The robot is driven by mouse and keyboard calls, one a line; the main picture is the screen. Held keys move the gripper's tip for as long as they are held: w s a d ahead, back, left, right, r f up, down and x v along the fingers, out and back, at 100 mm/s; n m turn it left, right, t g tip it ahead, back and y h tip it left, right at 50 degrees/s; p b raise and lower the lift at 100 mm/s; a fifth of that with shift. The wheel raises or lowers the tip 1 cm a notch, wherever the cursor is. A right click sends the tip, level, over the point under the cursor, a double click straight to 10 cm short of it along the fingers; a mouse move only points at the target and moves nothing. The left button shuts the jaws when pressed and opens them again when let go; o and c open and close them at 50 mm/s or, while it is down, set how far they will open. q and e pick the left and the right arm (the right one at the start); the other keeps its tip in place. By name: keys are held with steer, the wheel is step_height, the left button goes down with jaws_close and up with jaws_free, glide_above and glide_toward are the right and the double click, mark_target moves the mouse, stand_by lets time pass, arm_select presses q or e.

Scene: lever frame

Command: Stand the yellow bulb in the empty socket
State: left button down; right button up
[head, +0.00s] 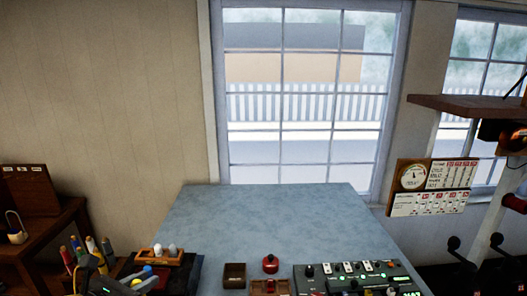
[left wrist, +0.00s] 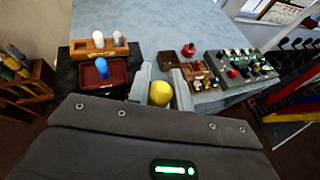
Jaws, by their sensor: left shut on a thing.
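My left gripper (left wrist: 162,80) is shut on the yellow bulb (left wrist: 160,94), which shows between its two fingers in the left wrist view. My right gripper is in neither view.
A blue bulb (left wrist: 102,65) stands in a dark red tray (left wrist: 90,78) in front of the rack. A dark brown box (head: 234,270), a red-knobbed item (head: 271,264) and a switch panel (head: 325,279) stand along the blue-grey table (head: 265,215). The table's far part is clear.

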arm_select(q)
steer(key=s+d+f+m+g+h+b, duration=0.2)
steer(key=f+b, duration=0.4)
steer(key=f, duration=0.3)
steer(key=s+d+f+m+g+h+b, duration=0.2)
steer(key=f+m+h+b, duration=0.2)
steer(key=f+b, duration=0.3)
step_height(320, 180, down, 2)
steer(key=shift+s+d+f+m+g+b, duration=0.15)
steer(key=shift+f+m+g+b, duration=0.15)
steer(key=shift+g, duration=0.1)
steer(key=shift+r, duration=0.15)
